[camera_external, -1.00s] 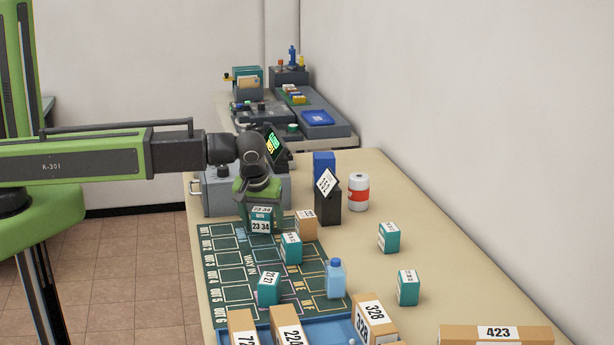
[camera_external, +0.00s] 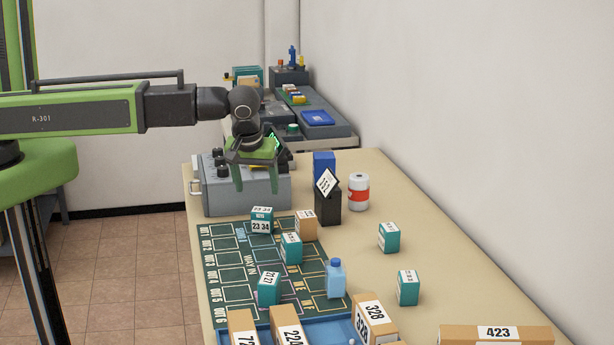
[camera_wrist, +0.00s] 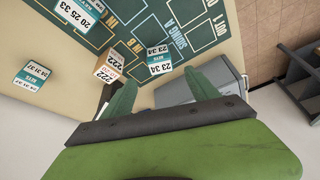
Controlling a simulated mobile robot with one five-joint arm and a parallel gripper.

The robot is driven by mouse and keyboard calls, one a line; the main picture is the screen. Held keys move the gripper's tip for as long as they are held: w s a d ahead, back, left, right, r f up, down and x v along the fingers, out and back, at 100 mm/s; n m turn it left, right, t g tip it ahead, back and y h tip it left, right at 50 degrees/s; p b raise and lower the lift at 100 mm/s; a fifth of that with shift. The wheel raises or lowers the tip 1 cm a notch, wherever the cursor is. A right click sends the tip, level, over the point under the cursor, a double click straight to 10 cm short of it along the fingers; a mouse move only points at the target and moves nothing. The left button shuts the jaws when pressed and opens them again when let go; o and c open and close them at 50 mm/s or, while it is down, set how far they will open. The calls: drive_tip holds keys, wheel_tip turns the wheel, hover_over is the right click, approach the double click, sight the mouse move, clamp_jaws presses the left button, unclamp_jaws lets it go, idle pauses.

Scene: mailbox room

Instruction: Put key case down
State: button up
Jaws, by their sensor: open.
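The key case labelled 23 34 (camera_external: 262,221) is a small teal box with a white label. It stands upright on the dark green marked mat (camera_external: 228,262), near the mat's far edge. It also shows in the wrist view (camera_wrist: 158,60), beyond my fingertips. My gripper (camera_external: 257,190) is green, open and empty. It hangs above and slightly behind the key case, in front of the grey box, and does not touch the case. In the wrist view both fingers (camera_wrist: 163,88) are spread apart with nothing between them.
A tan box (camera_external: 306,225) and another teal case (camera_external: 291,247) stand close to the right. A grey box with knobs (camera_external: 230,191) is behind. A black holder (camera_external: 328,207), a white-and-red can (camera_external: 358,192) and a blue bottle (camera_external: 335,279) stand further right.

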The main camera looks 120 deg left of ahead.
drive_tip(key=w+d+f+m+t+h, duration=0.1)
drive_tip(key=w+d+m, duration=0.25)
drive_tip(key=d, duration=0.55)
drive_tip(key=w+d+m, duration=0.2)
drive_tip(key=d+m, duration=0.3)
drive_tip(key=d, duration=0.3)
drive_tip(key=w+d+f+m+t+h, duration=0.1)
drive_tip(key=w+d+m, duration=0.25)
drive_tip(key=d, duration=0.55)
drive_tip(key=s+d+m+h, duration=0.2)
drive_tip(key=d+m, duration=0.8)
drive_tip(key=d, duration=0.8)
drive_tip(key=shift+d, duration=0.15)
drive_tip(key=shift+o, duration=0.4)
drive_tip(key=shift+f, duration=0.1)
